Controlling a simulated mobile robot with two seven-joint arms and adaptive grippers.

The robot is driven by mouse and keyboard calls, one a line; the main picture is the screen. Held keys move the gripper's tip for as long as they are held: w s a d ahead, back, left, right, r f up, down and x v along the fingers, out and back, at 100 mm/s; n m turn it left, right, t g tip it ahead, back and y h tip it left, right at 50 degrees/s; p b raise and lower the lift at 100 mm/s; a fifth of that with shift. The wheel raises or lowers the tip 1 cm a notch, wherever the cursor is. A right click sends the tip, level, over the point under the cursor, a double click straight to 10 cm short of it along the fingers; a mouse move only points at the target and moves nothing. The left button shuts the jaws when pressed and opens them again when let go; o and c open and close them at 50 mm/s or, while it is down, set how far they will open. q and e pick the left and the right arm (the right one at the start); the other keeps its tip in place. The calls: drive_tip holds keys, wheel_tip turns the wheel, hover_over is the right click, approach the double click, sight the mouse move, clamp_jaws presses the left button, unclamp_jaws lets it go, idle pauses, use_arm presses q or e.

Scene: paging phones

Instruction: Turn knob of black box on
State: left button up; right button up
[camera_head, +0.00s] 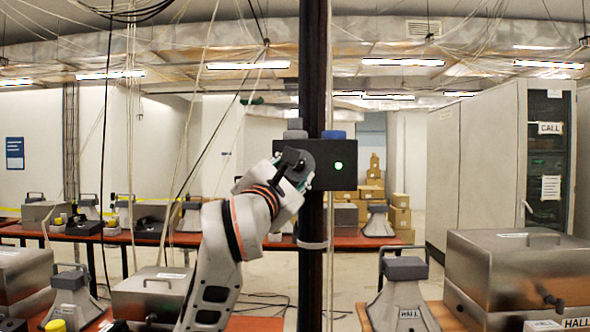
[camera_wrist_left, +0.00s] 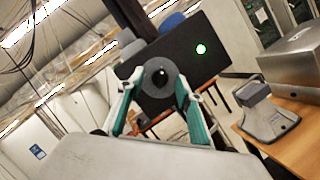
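The black box (camera_head: 338,151) is fixed to a dark upright pole (camera_head: 312,271), with a lit green light (camera_head: 338,166) on the right of its face. In the left wrist view the box (camera_wrist_left: 215,42) looks tilted, and its round grey knob with a dark centre (camera_wrist_left: 160,77) sits left of the green light (camera_wrist_left: 201,49). My left gripper (camera_head: 299,163) is at the left part of the box and hides the knob in the head view. Its teal fingers (camera_wrist_left: 157,88) are spread, one on each side of the knob; firm contact is not clear. My right gripper is not in view.
A grey box (camera_head: 515,272) with a handle and a grey stand (camera_head: 402,290) are on the near right table. More metal cases line the left tables. Tall grey cabinets (camera_head: 480,165) stand at right. Cables hang at left.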

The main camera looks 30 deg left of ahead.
use_arm(q)
drive_tip(key=v, duration=0.7)
drive_tip(key=shift+a, duration=0.1)
idle(0.4)
